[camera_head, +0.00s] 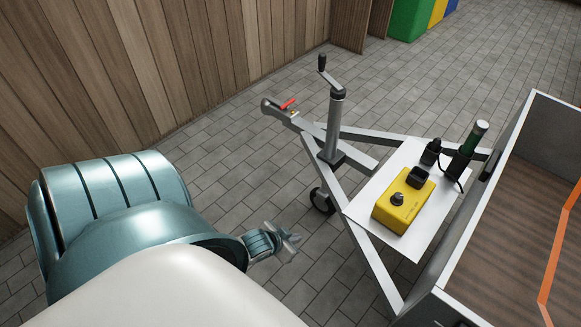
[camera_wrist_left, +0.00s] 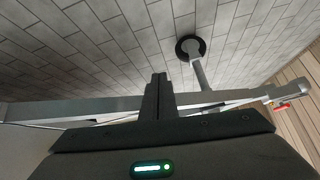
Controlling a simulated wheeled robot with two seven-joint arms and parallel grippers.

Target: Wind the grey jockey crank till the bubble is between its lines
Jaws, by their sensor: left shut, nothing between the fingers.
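The grey jockey crank (camera_head: 333,78) sits on top of the upright jockey post (camera_head: 333,125), with a black handle knob (camera_head: 322,62) standing up at its far-left end. The post is clamped to the trailer's A-frame, and its black wheel (camera_head: 321,200) is below. The wheel also shows in the wrist view (camera_wrist_left: 190,47). My left gripper (camera_head: 292,241) is left of the frame and in front of the post, lower in the picture than the crank and apart from it. Its fingers (camera_wrist_left: 158,85) are shut and empty. I cannot make out a bubble or its lines.
The trailer body (camera_head: 470,270) is at right. A red-handled coupling (camera_head: 285,104) is at left.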

